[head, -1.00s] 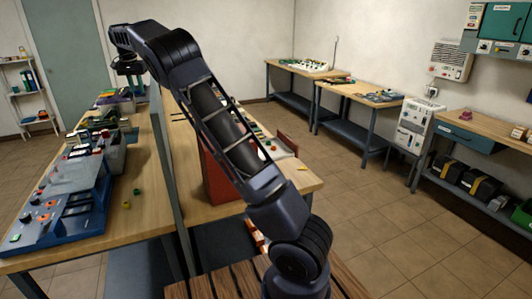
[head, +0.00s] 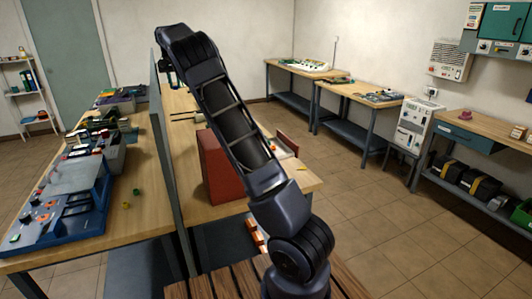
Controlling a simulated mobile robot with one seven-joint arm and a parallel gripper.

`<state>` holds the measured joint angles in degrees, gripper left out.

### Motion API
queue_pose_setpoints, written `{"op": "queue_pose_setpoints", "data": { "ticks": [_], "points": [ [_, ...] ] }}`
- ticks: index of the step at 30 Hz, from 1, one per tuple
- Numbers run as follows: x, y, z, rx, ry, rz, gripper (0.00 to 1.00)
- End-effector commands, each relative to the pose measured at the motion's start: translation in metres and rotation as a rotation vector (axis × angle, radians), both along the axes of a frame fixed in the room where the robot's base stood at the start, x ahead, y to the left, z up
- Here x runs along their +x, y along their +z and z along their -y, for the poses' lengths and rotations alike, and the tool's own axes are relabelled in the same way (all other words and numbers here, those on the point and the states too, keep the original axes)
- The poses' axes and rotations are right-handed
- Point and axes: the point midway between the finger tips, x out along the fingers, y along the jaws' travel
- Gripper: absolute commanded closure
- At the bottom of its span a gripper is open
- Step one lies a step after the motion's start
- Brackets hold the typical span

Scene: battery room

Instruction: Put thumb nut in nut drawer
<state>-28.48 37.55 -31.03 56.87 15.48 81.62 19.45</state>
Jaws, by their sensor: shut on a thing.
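My gripper (head: 166,76) hangs at the far end of my raised arm, by the upper edge of the grey divider. Only a dark bit of it shows. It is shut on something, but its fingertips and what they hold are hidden. I cannot make out a thumb nut for certain. A small yellow piece (head: 125,205) and a small green piece (head: 137,192) lie on the left bench, well apart from my gripper. A blue-grey drawer front (head: 465,138) sits under the top of the right bench; I cannot read a label marking it as the nut drawer.
The tall grey divider (head: 170,180) stands between the left bench (head: 130,232) and the middle bench (head: 300,181). A red box (head: 214,170) stands on the middle bench behind my arm. Blue panels (head: 60,205) cover much of the left bench. Floor at right (head: 390,215) is clear.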

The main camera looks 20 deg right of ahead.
Motion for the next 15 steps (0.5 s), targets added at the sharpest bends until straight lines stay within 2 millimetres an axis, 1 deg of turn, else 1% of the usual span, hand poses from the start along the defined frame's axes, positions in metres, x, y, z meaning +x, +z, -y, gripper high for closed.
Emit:
{"op": "queue_pose_setpoints", "data": {
  "ticks": [1,5,10,15],
  "points": [
    [0.002,-0.012,0.009,0.000,0.006,-0.003,0.99],
    [0.009,-0.049,0.034,0.000,0.036,-0.005,0.99],
    [0.014,-0.109,0.075,0.000,0.091,-0.005,0.99],
    [0.011,-0.169,0.115,0.000,0.154,-0.005,0.99]
  ]
}}
